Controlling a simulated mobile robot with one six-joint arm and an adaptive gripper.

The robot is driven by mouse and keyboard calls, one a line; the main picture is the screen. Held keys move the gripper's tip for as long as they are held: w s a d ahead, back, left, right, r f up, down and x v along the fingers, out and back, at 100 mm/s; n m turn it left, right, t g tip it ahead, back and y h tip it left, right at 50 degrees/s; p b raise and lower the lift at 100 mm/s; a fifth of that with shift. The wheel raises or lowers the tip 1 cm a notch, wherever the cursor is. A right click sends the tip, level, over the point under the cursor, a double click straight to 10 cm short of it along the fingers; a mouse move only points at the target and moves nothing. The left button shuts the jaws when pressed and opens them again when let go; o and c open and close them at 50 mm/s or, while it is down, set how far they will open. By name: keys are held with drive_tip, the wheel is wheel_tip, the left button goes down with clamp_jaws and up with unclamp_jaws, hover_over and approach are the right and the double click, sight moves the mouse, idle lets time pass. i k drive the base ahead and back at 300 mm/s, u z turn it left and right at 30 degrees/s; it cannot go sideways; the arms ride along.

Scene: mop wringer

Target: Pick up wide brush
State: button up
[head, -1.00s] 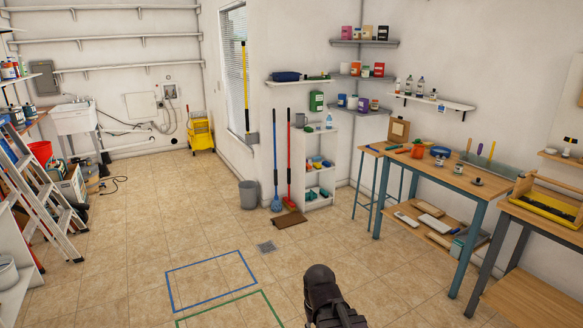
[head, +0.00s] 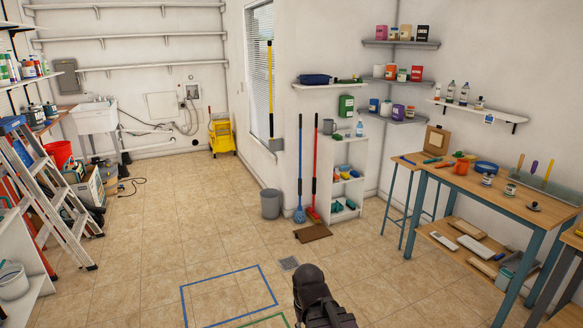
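I cannot tell for sure which thing is the wide brush. Several upright handles, one purple (head: 533,167), stand in a clear holder at the back of the wooden workbench (head: 470,183); what is on their ends is hidden or too small to tell. A red-handled floor brush (head: 315,170) and a blue-handled mop (head: 299,165) lean by the white shelf unit. A yellow-handled tool with a grey head (head: 277,145) leans by the window. A dark part of my arm shows at the bottom centre, far from all of these. My gripper's fingers are not seen.
A grey bucket (head: 271,204) and a brown mat (head: 313,233) are on the floor near the shelf unit. A stepladder (head: 55,205) stands at left. A yellow mop wringer bucket (head: 221,135) is at the back. The tiled floor between is clear, with blue tape marking.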

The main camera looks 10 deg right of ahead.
sight(447, 163)
drive_tip(key=u, duration=0.05)
drive_tip(key=i, duration=1.55)
drive_tip(key=z, duration=0.4)
drive_tip(key=i, duration=0.75)
drive_tip(key=z, duration=0.55)
drive_tip(key=i, duration=0.55)
drive_tip(key=z, duration=1.15)
drive_tip(key=i, duration=0.95)
drive_tip(key=z, duration=0.55)
